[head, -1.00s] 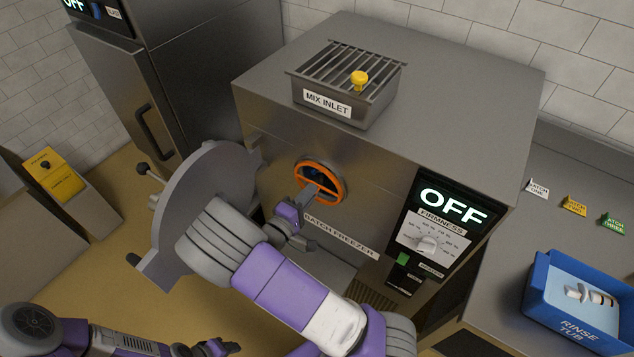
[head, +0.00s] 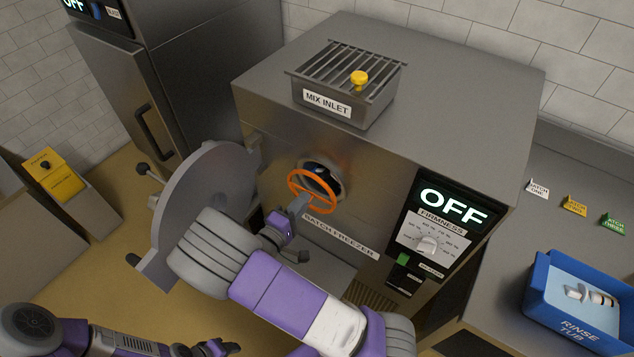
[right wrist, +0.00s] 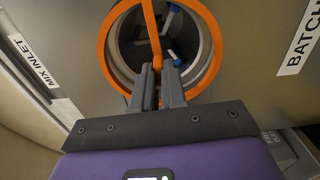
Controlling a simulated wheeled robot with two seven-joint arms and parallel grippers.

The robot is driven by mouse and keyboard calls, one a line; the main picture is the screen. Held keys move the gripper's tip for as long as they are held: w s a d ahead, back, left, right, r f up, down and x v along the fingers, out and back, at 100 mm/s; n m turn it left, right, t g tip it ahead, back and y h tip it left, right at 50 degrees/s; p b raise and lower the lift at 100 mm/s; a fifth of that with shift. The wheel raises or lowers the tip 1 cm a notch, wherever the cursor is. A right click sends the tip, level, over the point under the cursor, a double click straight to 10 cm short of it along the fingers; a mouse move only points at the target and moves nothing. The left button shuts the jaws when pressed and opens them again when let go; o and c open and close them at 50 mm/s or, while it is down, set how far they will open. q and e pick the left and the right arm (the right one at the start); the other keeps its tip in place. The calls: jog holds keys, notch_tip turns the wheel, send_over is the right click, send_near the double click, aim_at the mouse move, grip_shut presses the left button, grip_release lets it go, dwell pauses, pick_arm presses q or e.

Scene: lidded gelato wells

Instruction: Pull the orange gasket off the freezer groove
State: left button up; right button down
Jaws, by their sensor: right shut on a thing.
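The orange gasket (head: 291,187) is a ring with a strap across it. In the head view it stands off the batch freezer's front, tilted and shifted down-left of the round dark opening (head: 326,180), whose metal rim now shows bare. My right gripper (head: 302,203) is shut on the gasket's strap. In the right wrist view the strap runs between the fingers (right wrist: 158,75), and the gasket (right wrist: 104,50) frames the opening with its agitator inside. My left gripper (head: 224,347) is low at the bottom edge, away from the freezer; its jaw state is unclear.
The round grey freezer door (head: 205,190) stands open left of the opening, close to my right forearm. A mix inlet grate (head: 345,75) sits on top. The control panel (head: 440,225) reads OFF. A blue rinse tub (head: 545,300) stands on the right counter.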

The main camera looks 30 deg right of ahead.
jog(key=s+a+r+p, duration=0.2)
jog(key=a+r, duration=0.1)
jog(key=a, duration=0.2)
jog(key=shift+s+a, duration=0.15)
jog(key=shift+a, duration=0.1)
dwell(0.3)
